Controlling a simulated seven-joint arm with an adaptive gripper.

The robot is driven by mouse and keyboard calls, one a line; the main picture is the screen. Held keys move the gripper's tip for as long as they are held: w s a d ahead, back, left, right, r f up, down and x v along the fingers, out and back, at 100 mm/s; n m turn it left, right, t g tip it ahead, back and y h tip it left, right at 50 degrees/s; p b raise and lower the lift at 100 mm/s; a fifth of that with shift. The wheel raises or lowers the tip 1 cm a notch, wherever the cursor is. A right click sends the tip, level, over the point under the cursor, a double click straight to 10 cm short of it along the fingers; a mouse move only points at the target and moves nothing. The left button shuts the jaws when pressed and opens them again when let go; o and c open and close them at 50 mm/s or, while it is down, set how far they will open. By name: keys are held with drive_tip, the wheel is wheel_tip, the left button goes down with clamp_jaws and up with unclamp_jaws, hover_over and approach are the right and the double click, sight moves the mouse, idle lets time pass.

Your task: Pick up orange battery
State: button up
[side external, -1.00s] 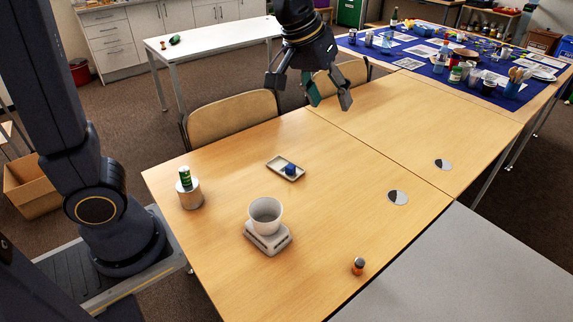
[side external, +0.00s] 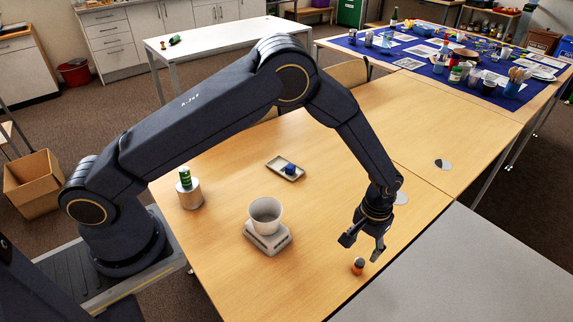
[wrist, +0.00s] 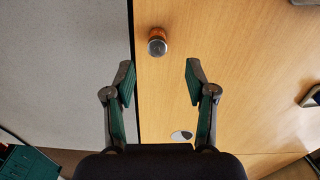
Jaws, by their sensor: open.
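The orange battery (side external: 358,266) stands upright on the wooden table near its front right edge, with a dark band and an orange body. In the wrist view the battery (wrist: 157,42) is beyond the fingertips, roughly midway between them, showing its metallic end. My gripper (side external: 362,248) is open and empty, above the battery and slightly apart from it. In the wrist view both fingers of my gripper (wrist: 160,75) are spread wide with nothing between them.
A small tray (side external: 275,163) holds a blue object (side external: 290,169). A grey table (side external: 450,270) adjoins the front edge.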

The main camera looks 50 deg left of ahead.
sight(360, 261)
drive_tip(key=f, duration=0.8)
drive_tip(key=shift+d+f, duration=0.2)
drive_tip(key=shift+f, duration=0.1)
clamp_jaws()
